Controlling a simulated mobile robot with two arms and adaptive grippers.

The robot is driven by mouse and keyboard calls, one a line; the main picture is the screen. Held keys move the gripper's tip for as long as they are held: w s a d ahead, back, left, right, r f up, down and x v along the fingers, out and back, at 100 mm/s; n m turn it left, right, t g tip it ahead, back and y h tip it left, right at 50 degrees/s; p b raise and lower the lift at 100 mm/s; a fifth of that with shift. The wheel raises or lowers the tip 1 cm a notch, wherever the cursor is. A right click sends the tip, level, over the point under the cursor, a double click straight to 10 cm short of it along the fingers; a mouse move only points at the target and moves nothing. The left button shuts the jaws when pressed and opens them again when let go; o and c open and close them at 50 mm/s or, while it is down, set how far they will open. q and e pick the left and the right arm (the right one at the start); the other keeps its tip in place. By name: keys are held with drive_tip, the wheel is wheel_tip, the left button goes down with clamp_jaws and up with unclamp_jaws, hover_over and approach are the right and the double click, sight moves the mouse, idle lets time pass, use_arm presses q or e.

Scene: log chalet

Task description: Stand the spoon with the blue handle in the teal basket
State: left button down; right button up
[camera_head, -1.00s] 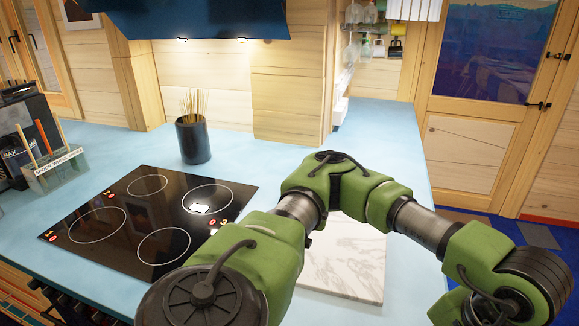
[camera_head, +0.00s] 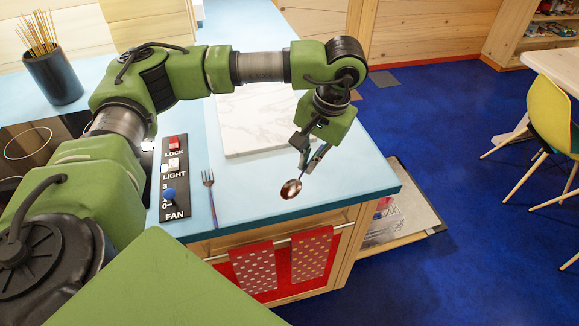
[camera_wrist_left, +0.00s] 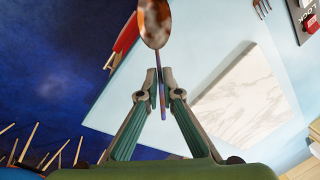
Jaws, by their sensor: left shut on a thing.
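My left gripper (camera_head: 308,160) is shut on the handle of a spoon (camera_head: 291,188) above the front part of the blue counter. The spoon hangs tilted, with its shiny reddish metal bowl low and to the left. In the left wrist view the bowl of the spoon (camera_wrist_left: 154,24) is at the top. Its thin bluish-purple handle runs down between the fingertips of the left gripper (camera_wrist_left: 155,88). I cannot make out the teal basket in the current views. My right gripper is not in view.
A fork (camera_head: 209,184) lies on the counter beside a dark switch panel (camera_head: 174,180). A white marble board (camera_head: 262,118) lies behind the spoon. A pulled-out unit (camera_head: 412,212) sits low right of the counter. A yellow chair (camera_head: 552,115) stands far right.

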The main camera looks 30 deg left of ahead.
sight(287, 179)
use_arm(q)
drive_tip(key=a+f, duration=0.1)
drive_tip(key=a, duration=0.1)
drive_tip(key=w+a+f+p, duration=0.1)
drive_tip(key=a+f, duration=0.1)
drive_tip(key=w+a+f+p, duration=0.1)
drive_tip(key=f, duration=0.1)
drive_tip(key=shift+a+f, duration=0.25)
drive_tip(key=shift+a, duration=0.15)
drive_tip(key=shift+w+a+f, duration=0.1)
drive_tip(key=shift+a+f, duration=0.05)
drive_tip(key=shift+f, duration=0.1)
drive_tip(key=f+p, duration=0.2)
drive_tip(key=f, duration=0.1)
drive_tip(key=shift+a, duration=0.35)
drive_tip(key=shift+f, duration=0.35)
drive_tip(key=shift+w+f, duration=0.1)
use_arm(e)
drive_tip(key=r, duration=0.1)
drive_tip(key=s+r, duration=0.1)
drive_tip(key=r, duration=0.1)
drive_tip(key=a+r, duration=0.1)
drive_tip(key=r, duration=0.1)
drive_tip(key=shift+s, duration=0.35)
